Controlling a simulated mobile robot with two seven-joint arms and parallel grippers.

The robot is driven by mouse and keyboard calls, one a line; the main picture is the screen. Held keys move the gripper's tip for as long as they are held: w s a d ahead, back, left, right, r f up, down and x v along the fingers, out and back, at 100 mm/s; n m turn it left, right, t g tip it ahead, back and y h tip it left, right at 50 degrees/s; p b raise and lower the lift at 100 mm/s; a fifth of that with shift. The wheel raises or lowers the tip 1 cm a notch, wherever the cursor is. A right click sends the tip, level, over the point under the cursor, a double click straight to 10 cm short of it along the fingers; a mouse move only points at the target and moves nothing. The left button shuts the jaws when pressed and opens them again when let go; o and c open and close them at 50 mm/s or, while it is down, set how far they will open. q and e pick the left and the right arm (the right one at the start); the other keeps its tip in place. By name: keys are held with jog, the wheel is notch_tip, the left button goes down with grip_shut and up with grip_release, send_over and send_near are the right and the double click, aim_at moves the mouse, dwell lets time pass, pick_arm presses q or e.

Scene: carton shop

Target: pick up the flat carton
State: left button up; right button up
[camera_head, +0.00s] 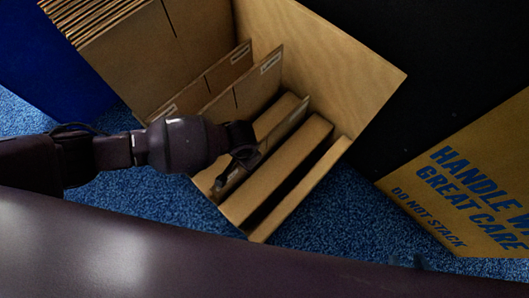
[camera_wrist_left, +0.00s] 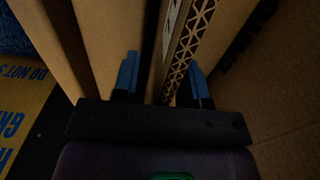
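The flat carton (camera_head: 286,128) stands on edge in a wooden divider box, among other brown panels. In the left wrist view its corrugated edge (camera_wrist_left: 186,48) runs between the blue fingertips. My left gripper (camera_head: 243,160) reaches into the box at the carton's near end. In the left wrist view the left gripper (camera_wrist_left: 163,80) is open, with one finger on each side of the carton. The right finger is close to its edge; a gap shows at the left finger.
The box's plywood wall (camera_head: 335,62) rises behind the slots. More upright cartons (camera_head: 225,75) fill the slots at upper left. A yellow-brown carton with blue lettering (camera_head: 470,185) lies at right. Blue carpet (camera_head: 335,225) is free below the box.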

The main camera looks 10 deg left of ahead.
pick_arm(q)
jog(key=shift+f, duration=0.15)
jog(key=shift+c, duration=0.3)
grip_shut()
